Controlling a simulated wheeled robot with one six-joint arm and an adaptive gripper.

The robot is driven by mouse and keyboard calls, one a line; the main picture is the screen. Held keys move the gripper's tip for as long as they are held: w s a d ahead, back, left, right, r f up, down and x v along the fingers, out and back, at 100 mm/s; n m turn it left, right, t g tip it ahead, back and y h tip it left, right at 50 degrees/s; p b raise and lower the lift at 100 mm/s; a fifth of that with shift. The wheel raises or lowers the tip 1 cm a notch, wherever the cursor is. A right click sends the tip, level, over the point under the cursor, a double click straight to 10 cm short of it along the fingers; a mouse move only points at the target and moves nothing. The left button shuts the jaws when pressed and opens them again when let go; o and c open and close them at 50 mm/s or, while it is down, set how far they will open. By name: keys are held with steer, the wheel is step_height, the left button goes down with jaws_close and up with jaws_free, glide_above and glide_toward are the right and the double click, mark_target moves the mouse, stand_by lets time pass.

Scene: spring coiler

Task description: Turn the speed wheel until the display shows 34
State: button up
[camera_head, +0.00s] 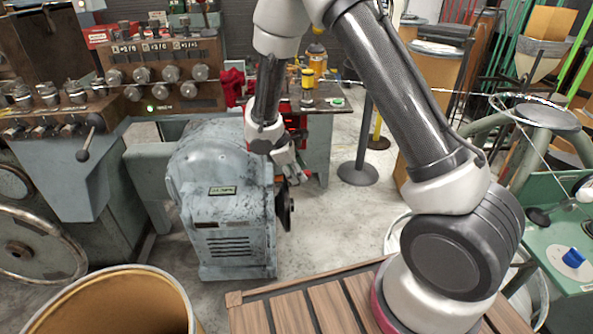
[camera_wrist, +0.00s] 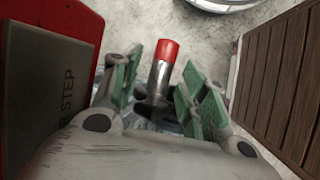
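A dark speed wheel (camera_head: 286,207) is on the right side of a blue-grey machine housing (camera_head: 205,225); it shows nearly edge-on. A small green-lit display (camera_head: 222,190) is on the housing's front, its digits too small to read. My gripper (camera_head: 293,168) is just above the wheel. In the wrist view my gripper (camera_wrist: 162,92) has its green-padded fingers apart, on either side of a metal handle with a red tip (camera_wrist: 167,50). Gaps show between the handle's upper part and the pads. The handle's lower end and the wheel rim are hidden.
A red box with a dark label (camera_wrist: 45,75) is close to the left of my gripper. Wooden slats (camera_head: 290,310) and a large brown drum (camera_head: 120,305) are in front. A black post base (camera_head: 359,173) stands behind on open floor.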

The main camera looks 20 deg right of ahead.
steer(key=s+a+r, duration=0.2)
steer(key=a, duration=0.4)
steer(key=s+a+r, duration=0.2)
steer(key=a, duration=0.5)
steer(key=shift+s+a+r, duration=0.2)
steer(key=shift+s, duration=0.15)
